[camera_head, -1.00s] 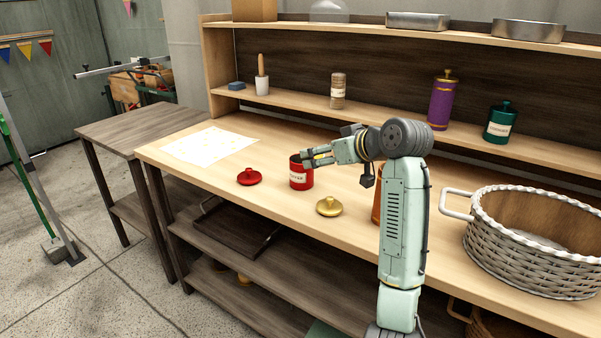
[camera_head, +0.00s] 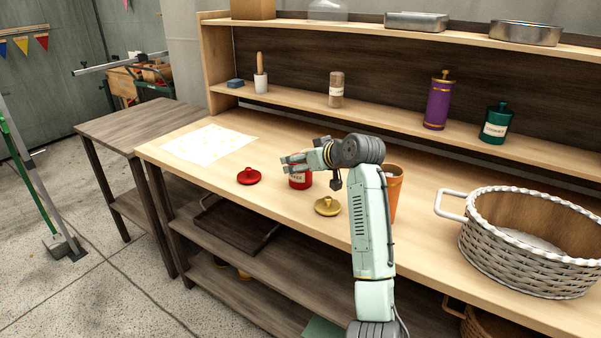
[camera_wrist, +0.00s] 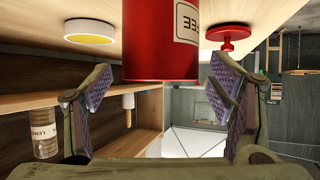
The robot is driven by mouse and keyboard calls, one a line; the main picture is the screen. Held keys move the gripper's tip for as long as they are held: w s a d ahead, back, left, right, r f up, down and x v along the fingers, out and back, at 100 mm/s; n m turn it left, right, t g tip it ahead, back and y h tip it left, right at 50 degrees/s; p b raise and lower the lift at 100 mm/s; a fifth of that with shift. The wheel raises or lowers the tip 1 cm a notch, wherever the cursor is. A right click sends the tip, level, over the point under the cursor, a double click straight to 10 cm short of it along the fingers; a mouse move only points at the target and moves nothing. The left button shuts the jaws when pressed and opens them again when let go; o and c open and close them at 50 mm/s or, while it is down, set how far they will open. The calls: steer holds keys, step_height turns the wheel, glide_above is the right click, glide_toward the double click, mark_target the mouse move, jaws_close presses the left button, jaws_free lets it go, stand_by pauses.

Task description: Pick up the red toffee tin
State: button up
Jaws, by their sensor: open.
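The red toffee tin (camera_head: 300,180) stands upright on the bench, its top partly hidden behind my gripper (camera_head: 291,163) in the head view. In the wrist view, which is upside down, the tin (camera_wrist: 160,45) shows large with part of a white label. My gripper (camera_wrist: 158,100) is open there, its padded fingers to either side of the picture with the tin's rim end near the gap between them. Nothing is held. A red lid (camera_head: 249,176) with a knob lies on the bench left of the tin.
A yellow lid (camera_head: 327,206) lies in front of the tin. An orange container (camera_head: 396,188) stands partly behind my arm. A white wicker basket (camera_head: 520,245) is at the right. A paper sheet (camera_head: 208,144) lies at the left. The raised shelf holds several jars and tins.

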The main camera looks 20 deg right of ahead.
steer(key=shift+c, duration=0.5)
steer(key=c, duration=1.5)
